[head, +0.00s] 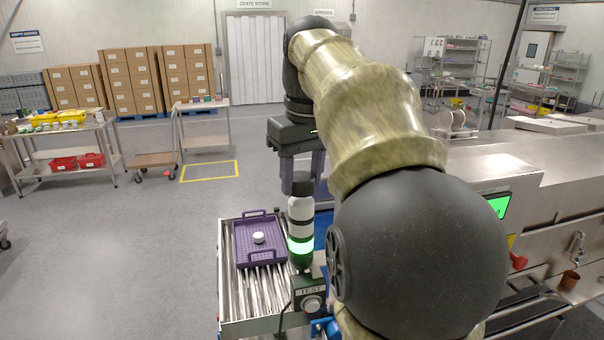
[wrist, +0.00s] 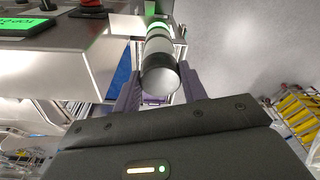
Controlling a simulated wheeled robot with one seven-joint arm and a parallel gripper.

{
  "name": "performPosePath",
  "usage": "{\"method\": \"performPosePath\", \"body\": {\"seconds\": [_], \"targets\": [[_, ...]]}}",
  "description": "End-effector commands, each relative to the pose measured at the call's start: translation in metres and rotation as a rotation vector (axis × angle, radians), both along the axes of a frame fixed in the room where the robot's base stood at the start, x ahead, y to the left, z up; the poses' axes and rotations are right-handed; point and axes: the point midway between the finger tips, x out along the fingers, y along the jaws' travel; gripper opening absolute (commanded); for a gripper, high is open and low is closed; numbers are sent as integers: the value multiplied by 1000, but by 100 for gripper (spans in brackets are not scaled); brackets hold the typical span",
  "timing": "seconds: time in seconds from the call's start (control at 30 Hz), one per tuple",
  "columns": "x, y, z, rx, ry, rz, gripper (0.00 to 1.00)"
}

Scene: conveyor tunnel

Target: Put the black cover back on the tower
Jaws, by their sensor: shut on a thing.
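The signal tower (head: 301,228) stands upright, with white sections above a glowing green one. The black cover (head: 302,187) is at the tower's top, between the purple fingers of my gripper (head: 301,183). My gripper points down and is shut on the cover. In the head view the cover is in line with the white section and no gap shows between them; I cannot tell if it is fully seated. In the wrist view the cover's round end (wrist: 160,80) faces the camera between the fingers, with the tower (wrist: 159,45) behind it.
A box marked TEST (head: 311,293) is at the tower's foot. A purple tray (head: 246,258) with a white round item lies on the roller conveyor (head: 228,290) to the left. The steel machine (head: 480,165) with a green screen (head: 498,206) stands at right. Open floor lies further left.

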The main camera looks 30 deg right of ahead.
Motion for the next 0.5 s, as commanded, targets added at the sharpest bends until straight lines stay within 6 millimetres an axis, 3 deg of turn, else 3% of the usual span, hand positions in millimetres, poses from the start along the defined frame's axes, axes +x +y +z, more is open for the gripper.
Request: {"method": "performPosePath", "body": {"seconds": [0.5], "targets": [[0,0,-9,0,0,0,1]]}}
